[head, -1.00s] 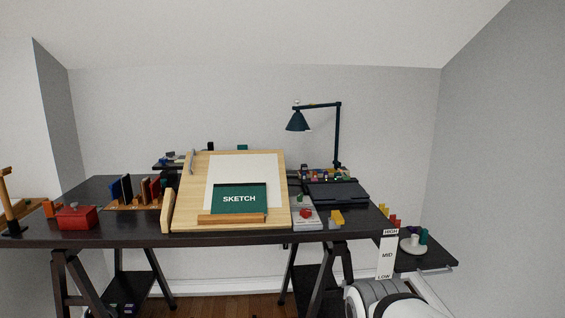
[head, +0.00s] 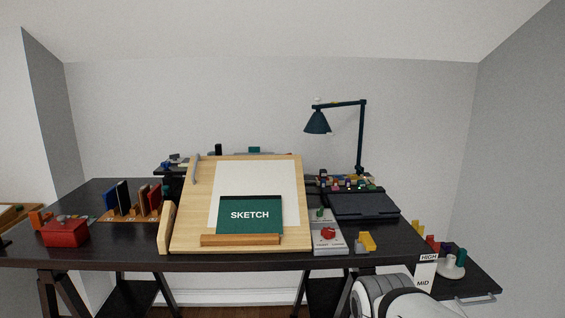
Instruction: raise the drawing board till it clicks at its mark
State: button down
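The drawing board (head: 187,225) is a pale wooden panel on the dark desk, tilted back with its far edge raised. A white sheet (head: 258,178) and a green SKETCH pad (head: 249,214) lie on it, above a brown ledge (head: 240,240) at its lower edge. A grey bar (head: 196,168) shows at its upper left edge, and a wooden side piece (head: 167,228) stands at its left. A white sign (head: 427,270) reads HIGH and MID at the lower right; its lower part is out of view. My arm shows at the bottom right, but my gripper is not in view.
A red box (head: 65,232) and a rack of upright books (head: 130,205) stand left of the board. A grey panel with a red knob (head: 327,236), a yellow block (head: 366,241), a dark tray (head: 362,206) and a desk lamp (head: 318,122) are to the right.

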aim_at(207, 178)
jog(key=i, duration=1.1)
jog(key=z, duration=0.05)
